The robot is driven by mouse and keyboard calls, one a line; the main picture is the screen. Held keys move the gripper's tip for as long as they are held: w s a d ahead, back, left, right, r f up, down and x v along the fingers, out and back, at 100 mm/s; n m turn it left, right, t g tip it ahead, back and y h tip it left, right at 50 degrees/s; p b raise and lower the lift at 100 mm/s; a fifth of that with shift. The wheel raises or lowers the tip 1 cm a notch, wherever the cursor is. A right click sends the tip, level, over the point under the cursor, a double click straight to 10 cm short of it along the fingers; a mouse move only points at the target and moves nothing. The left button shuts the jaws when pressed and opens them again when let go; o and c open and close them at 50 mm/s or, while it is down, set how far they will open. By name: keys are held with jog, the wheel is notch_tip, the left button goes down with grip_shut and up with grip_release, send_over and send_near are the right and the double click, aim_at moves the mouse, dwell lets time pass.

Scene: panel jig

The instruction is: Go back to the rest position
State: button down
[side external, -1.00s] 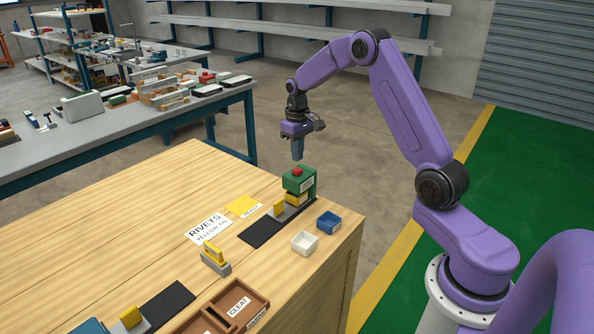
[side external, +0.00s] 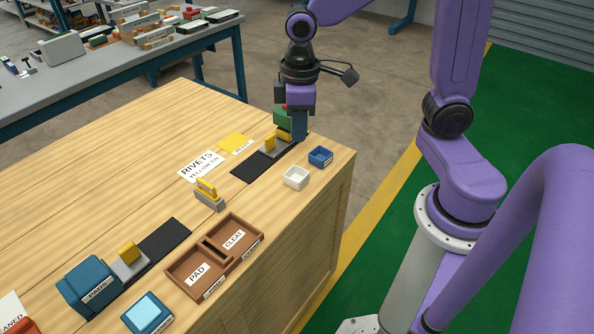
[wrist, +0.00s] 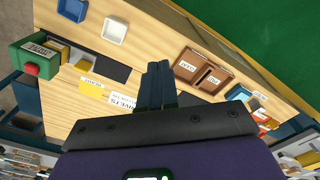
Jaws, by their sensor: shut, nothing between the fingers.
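My gripper (side external: 300,124) hangs with its fingers pointing down over the far right part of the wooden bench (side external: 120,160). In the side view it stands in front of the green box (side external: 281,116) and partly hides it. In the wrist view the two fingers of my gripper (wrist: 157,72) lie together with nothing between them. The green box with its red button (wrist: 32,69) is off to the left there, apart from the fingers. I cannot tell the exact height of the fingertips above the bench.
A white bin (side external: 296,178) and a blue bin (side external: 320,156) stand near the right edge. A brown tray (side external: 215,255), a grey holder with a yellow part (side external: 208,195) and a blue box (side external: 87,285) stand nearer the camera. Bare wood lies left of the signs.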

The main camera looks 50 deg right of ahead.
jog(key=s+d+n, duration=0.1)
jog(key=s+n, duration=0.3)
jog(key=s, duration=1.2)
jog(key=shift+s+d+f+n, duration=0.2)
jog(key=shift+n, duration=0.1)
